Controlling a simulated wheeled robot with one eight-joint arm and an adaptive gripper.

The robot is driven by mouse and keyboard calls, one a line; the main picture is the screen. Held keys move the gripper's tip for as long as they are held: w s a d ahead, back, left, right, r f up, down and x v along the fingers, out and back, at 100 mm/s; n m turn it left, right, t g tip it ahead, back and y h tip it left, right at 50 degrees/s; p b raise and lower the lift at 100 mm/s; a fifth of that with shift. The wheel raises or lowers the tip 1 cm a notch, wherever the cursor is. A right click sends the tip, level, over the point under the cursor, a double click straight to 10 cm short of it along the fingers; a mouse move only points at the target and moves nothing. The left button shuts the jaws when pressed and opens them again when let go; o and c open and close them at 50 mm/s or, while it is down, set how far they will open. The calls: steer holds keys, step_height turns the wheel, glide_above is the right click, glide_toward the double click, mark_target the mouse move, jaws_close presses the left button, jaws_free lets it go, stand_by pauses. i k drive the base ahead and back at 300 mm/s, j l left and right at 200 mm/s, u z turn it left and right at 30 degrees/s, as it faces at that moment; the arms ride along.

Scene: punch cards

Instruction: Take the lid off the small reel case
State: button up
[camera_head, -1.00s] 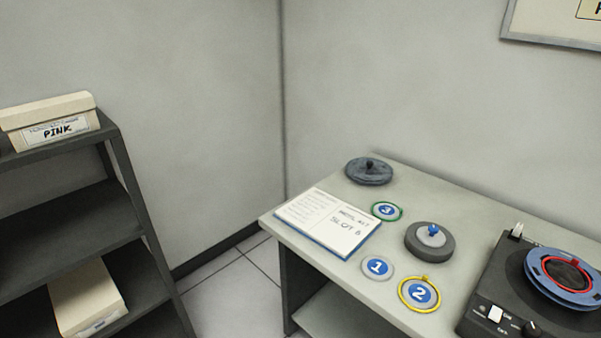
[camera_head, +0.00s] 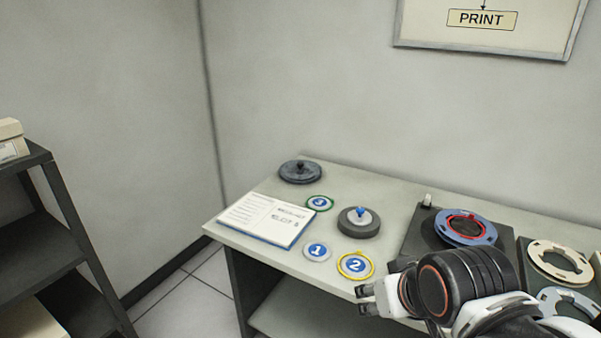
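A grey round case (camera_head: 358,225) with a small blue knob on top stands on the table, left of the dark player unit. A flatter dark blue-grey round piece (camera_head: 300,173) with a black knob lies near the back left corner. I cannot tell for sure which of the two is the small reel case; both look closed on top. My gripper (camera_head: 364,298) shows at the table's front edge, pointing left, in front of the grey case and apart from it. Its fingers look spread and hold nothing that I can see.
An open booklet (camera_head: 266,220) lies at the table's left end. Numbered discs 1 (camera_head: 317,252), 2 (camera_head: 355,266) and 3 (camera_head: 319,203) lie around the grey case. The player (camera_head: 420,234) carries a blue reel (camera_head: 465,228). Pale rings lie farther right. A dark shelf (camera_head: 62,215) stands left.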

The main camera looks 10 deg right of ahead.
mark_target(297, 172)
steer(key=i+j, duration=1.4)
steer(key=j+u, duration=0.05)
steer(key=j, duration=0.05)
